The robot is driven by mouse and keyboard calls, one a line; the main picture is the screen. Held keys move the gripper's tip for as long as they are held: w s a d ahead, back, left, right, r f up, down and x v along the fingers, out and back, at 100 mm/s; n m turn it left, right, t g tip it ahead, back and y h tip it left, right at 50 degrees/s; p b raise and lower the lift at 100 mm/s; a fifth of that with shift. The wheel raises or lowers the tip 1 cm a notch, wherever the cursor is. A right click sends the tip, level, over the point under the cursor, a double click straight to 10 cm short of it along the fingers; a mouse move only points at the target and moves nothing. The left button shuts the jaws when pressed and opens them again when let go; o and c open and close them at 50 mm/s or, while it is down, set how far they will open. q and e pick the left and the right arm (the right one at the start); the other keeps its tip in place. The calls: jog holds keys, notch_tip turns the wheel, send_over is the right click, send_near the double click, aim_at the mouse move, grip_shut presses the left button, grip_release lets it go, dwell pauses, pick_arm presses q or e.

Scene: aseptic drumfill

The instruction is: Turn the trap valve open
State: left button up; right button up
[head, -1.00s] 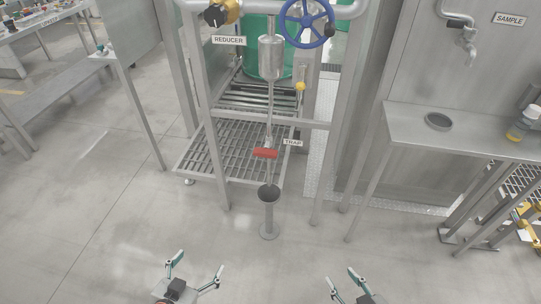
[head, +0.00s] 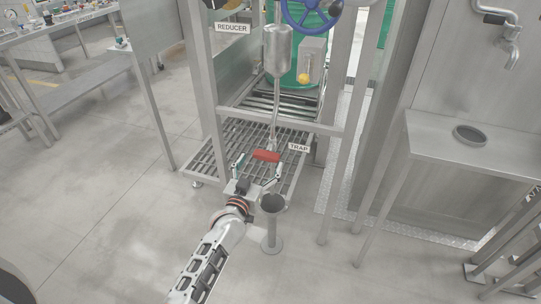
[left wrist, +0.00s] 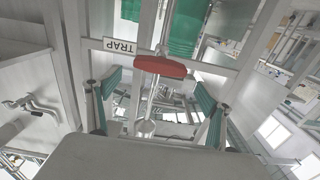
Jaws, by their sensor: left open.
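The trap valve's red handle (head: 266,156) sits crosswise on the thin vertical pipe below the steel cylinder, beside the TRAP label (head: 299,147). In the left wrist view the red handle (left wrist: 160,67) lies nearly level, ahead of the fingers, with the TRAP label (left wrist: 122,48) to its left. My left gripper (head: 257,170) is open, its fingers spread to either side of the handle's line. In the left wrist view its fingers (left wrist: 156,100) stand apart with the pipe between them; I cannot tell that either touches the handle. My right gripper is not in view.
A grey drain cup on a stand (head: 271,222) stands just right of my left wrist. The frame's steel posts (head: 333,185) and grating (head: 211,158) surround the pipe. A blue handwheel (head: 311,14) is above. A steel shelf (head: 470,155) is at the right. Floor at left is clear.

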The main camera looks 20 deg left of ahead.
aim_at(264, 158)
pick_arm(q)
jog(key=w, duration=0.2)
jog(key=w+b, duration=0.1)
jog(key=shift+w+d+f, duration=0.1)
jog(key=shift+w+f, duration=0.15)
jog(key=shift+w, duration=0.15)
jog(key=shift+w+r, duration=0.15)
jog(key=shift+w, duration=0.7)
jog(key=c, duration=1.1)
